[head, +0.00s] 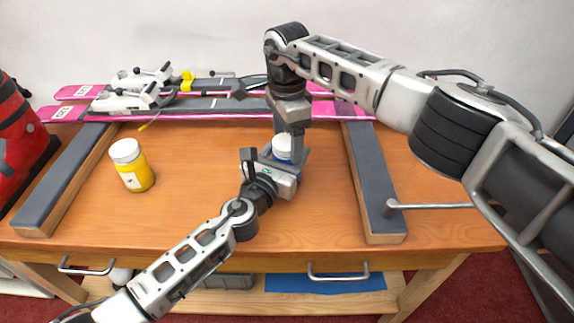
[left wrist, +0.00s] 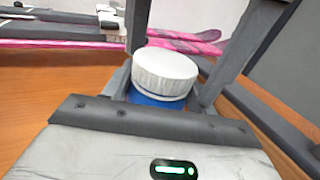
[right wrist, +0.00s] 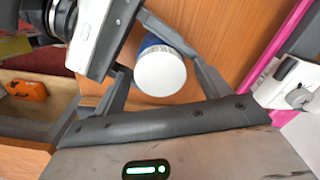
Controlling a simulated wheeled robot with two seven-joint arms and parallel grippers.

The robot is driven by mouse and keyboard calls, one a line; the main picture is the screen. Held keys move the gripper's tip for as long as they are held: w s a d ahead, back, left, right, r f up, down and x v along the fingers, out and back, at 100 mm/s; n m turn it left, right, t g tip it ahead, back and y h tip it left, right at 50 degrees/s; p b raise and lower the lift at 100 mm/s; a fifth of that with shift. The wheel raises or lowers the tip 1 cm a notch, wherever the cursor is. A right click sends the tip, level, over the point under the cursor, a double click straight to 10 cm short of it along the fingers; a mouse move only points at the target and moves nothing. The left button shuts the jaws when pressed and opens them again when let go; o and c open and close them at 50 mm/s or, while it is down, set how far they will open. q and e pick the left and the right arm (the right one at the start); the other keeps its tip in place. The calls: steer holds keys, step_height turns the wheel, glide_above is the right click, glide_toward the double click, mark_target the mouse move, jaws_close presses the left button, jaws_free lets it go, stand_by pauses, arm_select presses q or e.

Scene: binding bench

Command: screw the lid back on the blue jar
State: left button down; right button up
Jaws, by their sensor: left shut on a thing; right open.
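The blue jar (head: 281,157) stands on the bench with a white lid (head: 283,142) on its top. In the left wrist view the lid (left wrist: 165,72) sits over the blue body (left wrist: 150,100); I cannot tell whether it is screwed tight. My left gripper (head: 272,162) is shut on the jar's body from the near side. My right gripper (head: 289,140) points down from above, open, its fingers on either side of the lid. In the right wrist view the lid (right wrist: 160,73) lies between the open fingers, with a gap visible.
A yellow jar (head: 137,176) with a white lid stands at left. Pink skis (head: 220,116) with bindings lie across the back. Grey-topped rails (head: 376,190) flank the work area. Bare bench lies between the yellow jar and my left gripper.

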arm_select(q)
steer(key=shift+f, duration=0.1)
arm_select(e)
steer(key=c, duration=1)
steer(key=m, duration=0.7)
steer(key=shift+c, duration=0.2)
steer(key=m, duration=0.4)
steer(key=shift+m, duration=0.4)
steer(key=m, duration=0.4)
steer(key=o, duration=1.1)
steer(key=shift+r, duration=0.1)
